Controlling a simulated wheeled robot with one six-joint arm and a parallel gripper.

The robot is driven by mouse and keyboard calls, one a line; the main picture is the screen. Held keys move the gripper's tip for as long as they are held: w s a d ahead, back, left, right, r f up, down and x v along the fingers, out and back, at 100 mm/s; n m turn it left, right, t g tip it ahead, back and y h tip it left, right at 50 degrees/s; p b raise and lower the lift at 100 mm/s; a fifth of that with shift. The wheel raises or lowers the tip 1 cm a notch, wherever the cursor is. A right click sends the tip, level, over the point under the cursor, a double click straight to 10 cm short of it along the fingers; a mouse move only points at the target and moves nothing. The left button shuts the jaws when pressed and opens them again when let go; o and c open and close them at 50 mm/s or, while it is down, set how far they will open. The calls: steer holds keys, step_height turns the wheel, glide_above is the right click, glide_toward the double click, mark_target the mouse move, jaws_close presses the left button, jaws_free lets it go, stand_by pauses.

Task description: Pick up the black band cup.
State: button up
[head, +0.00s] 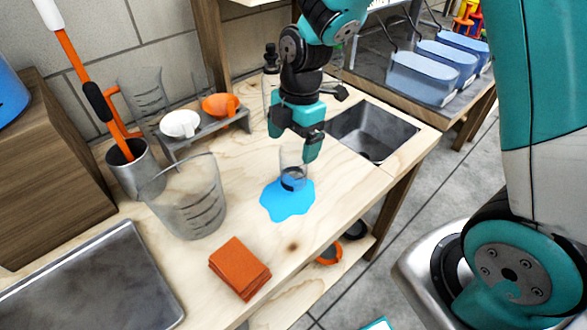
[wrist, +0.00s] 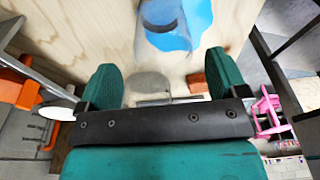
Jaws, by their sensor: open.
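The black band cup (head: 293,178) is a clear cup with a dark band near its base. It stands upright on the workbench, at the back edge of a flat blue puddle (head: 289,203). My gripper (head: 294,138) is open and empty, pointing down just above the cup in the head view. Its right finger overlaps the cup's rim there, and I cannot tell if they touch. In the wrist view the dark band (wrist: 168,38) shows at the top over the blue puddle (wrist: 198,14), beyond my open fingers (wrist: 165,80).
A large clear measuring jug (head: 190,205) stands left of the cup. A small rack (head: 205,133) holds a white and an orange bowl. A sink (head: 372,132) lies right, folded orange cloths (head: 240,268) in front. The bench between jug and cloths is clear.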

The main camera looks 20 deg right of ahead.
mark_target(293, 158)
steer(key=f, duration=0.5)
steer(key=shift+s+a, duration=0.1)
steer(key=shift+s, duration=0.15)
steer(key=c, duration=0.9)
steer(key=shift+c, duration=0.2)
steer(key=shift+r, duration=0.2)
